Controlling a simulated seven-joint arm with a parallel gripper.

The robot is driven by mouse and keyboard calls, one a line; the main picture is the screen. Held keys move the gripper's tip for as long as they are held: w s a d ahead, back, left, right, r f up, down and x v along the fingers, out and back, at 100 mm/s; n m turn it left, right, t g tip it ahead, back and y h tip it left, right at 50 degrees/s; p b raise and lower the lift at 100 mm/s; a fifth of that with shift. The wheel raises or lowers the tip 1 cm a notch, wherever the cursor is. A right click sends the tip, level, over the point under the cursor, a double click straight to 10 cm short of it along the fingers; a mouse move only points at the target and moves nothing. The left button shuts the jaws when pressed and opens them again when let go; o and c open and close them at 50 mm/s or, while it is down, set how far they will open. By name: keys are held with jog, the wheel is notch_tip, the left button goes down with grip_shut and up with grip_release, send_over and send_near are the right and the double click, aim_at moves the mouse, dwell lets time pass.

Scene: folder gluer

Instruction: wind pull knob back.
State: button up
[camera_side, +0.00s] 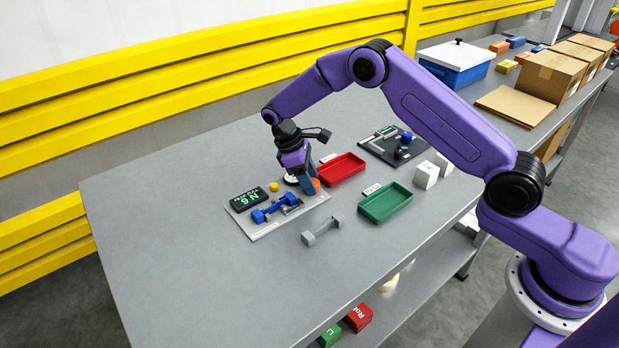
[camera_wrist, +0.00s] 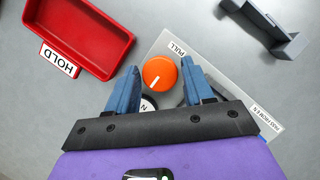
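The pull knob (camera_wrist: 159,74) is orange and round with a white line mark, beside a label reading PULL in the wrist view. It shows as a small orange patch in the side view (camera_side: 316,184), partly behind my gripper. My gripper (camera_wrist: 159,82) has its two blue fingers apart, one on each side of the knob; whether they touch it I cannot tell. A round black part with a white N-marked face (camera_wrist: 149,103) lies between the fingers nearer the palm, partly hidden. The knob sits on a light grey plate (camera_side: 262,232).
On the plate are a black display (camera_side: 249,198), a yellow button (camera_side: 274,187) and a blue dumbbell-shaped part (camera_side: 274,208). A grey part (camera_side: 322,231) lies in front. Red HOLD tray (camera_side: 341,170) and green tray (camera_side: 385,203) stand to the right. The table's left side is clear.

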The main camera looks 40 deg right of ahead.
jog(key=v, duration=1.7)
jog(key=shift+r, duration=0.25)
jog(key=s+a+r+n+t+y, duration=0.1)
jog(key=s+a+r, duration=0.15)
jog(key=s, duration=0.65)
jog(key=s+a+r+n+t, duration=0.1)
jog(key=s+r+t, duration=0.15)
jog(key=s, duration=0.65)
jog(key=s+d+f+y, duration=0.1)
jog(key=s+d, duration=0.3)
jog(key=s, duration=0.4)
jog(key=s+d+f+n+y, duration=0.1)
jog(key=s+d, duration=0.3)
jog(key=s, duration=0.4)
jog(key=s+d+f, duration=0.2)
jog(key=s+d, duration=0.2)
jog(key=s, duration=0.4)
jog(key=shift+s+d+f+y, duration=0.15)
jog(key=shift+s+y, duration=0.2)
jog(key=shift+y, duration=0.05)
